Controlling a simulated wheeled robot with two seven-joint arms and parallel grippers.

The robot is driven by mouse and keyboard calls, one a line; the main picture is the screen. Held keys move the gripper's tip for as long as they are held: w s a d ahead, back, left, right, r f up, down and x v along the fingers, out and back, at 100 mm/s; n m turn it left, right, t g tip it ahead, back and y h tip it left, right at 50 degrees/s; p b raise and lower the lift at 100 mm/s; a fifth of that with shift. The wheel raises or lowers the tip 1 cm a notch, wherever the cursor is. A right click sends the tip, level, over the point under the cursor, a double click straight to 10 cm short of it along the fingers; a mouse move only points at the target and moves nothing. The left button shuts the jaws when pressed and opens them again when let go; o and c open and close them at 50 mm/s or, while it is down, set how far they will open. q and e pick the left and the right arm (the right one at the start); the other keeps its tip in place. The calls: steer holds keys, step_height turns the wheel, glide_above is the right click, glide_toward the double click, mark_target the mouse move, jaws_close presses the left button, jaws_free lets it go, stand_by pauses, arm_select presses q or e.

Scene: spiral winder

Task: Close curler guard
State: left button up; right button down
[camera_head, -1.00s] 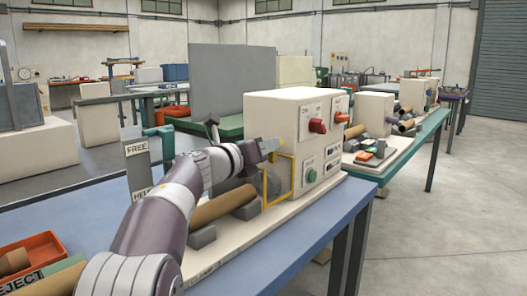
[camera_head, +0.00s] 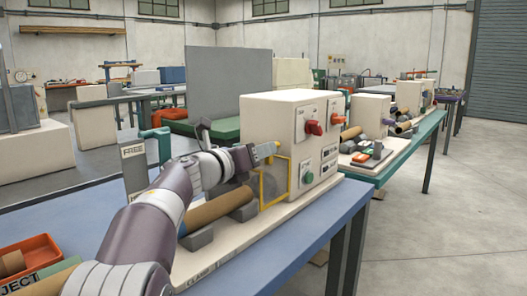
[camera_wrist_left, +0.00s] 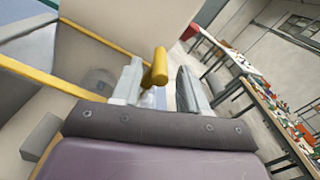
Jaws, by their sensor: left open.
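The curler guard is a yellow frame (camera_head: 263,190) at the front of the cream winder housing (camera_head: 268,118) in the head view. It stands out from the housing, beside a brown roll. In the left wrist view, yellow bars of the guard (camera_wrist_left: 98,28) cross the upper left. A short yellow handle (camera_wrist_left: 155,70) lies between my fingers. My left gripper (camera_head: 271,149) is at the top of the guard, in front of the housing. It also shows in the left wrist view (camera_wrist_left: 160,90), with its fingers apart on both sides of the handle. Contact cannot be told. My right gripper is out of view.
The housing face has a red knob (camera_head: 313,128) and a green button (camera_head: 308,178). A brown roll (camera_head: 218,207) rests on grey blocks below my arm. A FREE sign (camera_head: 133,150) stands behind the arm. Floor to the right is clear.

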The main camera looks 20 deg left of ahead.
arm_select(q)
steer(key=v, duration=1.1)
steer(key=shift+p, duration=0.45)
